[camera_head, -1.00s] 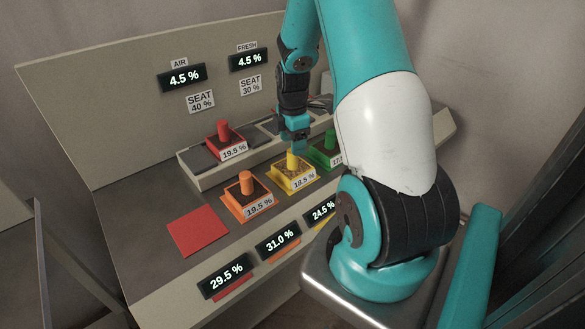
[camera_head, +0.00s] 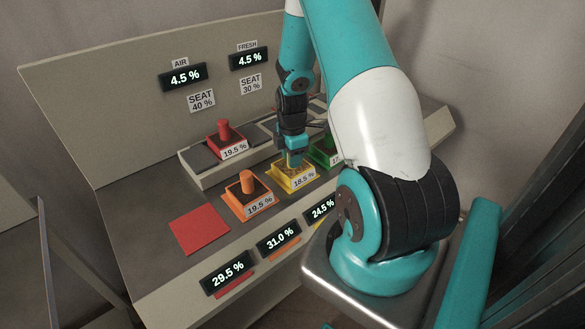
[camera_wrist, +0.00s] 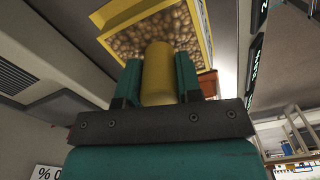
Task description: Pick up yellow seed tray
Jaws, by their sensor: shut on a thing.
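The yellow seed tray (camera_head: 281,181) sits on the bench between the orange and green trays, with a "18.5 %" label on its front. In the wrist view the tray (camera_wrist: 204,27) shows a brown, grainy fill and an upright yellow post (camera_wrist: 158,75). My gripper (camera_head: 294,158) is over the tray. In the wrist view its two teal fingers (camera_wrist: 158,80) stand on either side of the post, shut on it. In the head view the fingers hide most of the post.
An orange tray (camera_head: 232,209) stands to the left and a green tray (camera_head: 318,156) to the right, partly hidden by my arm. A red tray (camera_head: 211,150) is on the raised shelf behind. A flat red pad (camera_head: 200,230) lies bare at the left. Readout displays (camera_head: 228,274) line the front.

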